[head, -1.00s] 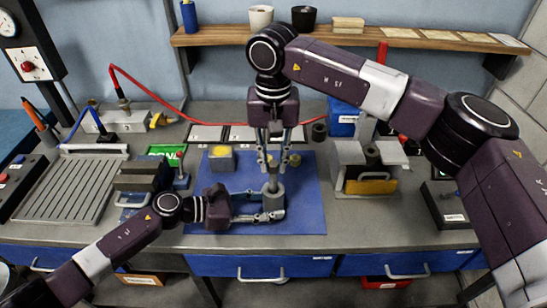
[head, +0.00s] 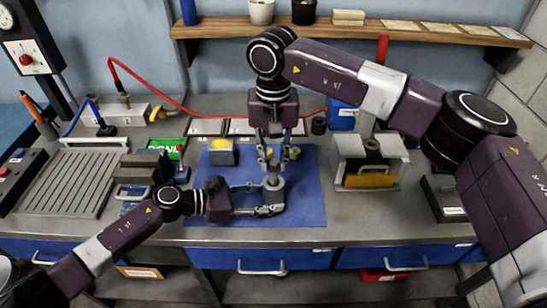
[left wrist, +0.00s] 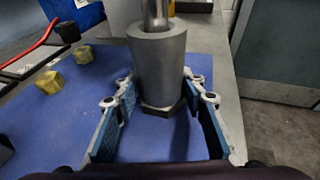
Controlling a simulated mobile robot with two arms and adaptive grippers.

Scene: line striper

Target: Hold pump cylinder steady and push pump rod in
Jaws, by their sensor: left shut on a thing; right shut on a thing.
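The pump cylinder (left wrist: 158,65) is a grey upright tube standing on the blue mat. It also shows in the head view (head: 273,194). The metal pump rod (left wrist: 155,14) stands up out of its top. My left gripper (head: 272,203) comes in low from the left and is shut on the cylinder, with one blue-padded finger on each side in the left wrist view (left wrist: 160,92). My right gripper (head: 275,162) points down from above and is shut on the rod at its upper end. Its fingers partly hide the rod, and the rod's top lies outside the left wrist view.
A metal fixture (head: 370,162) stands to the right. A ridged grey tray (head: 72,182) lies at the left. The mat's right side is clear.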

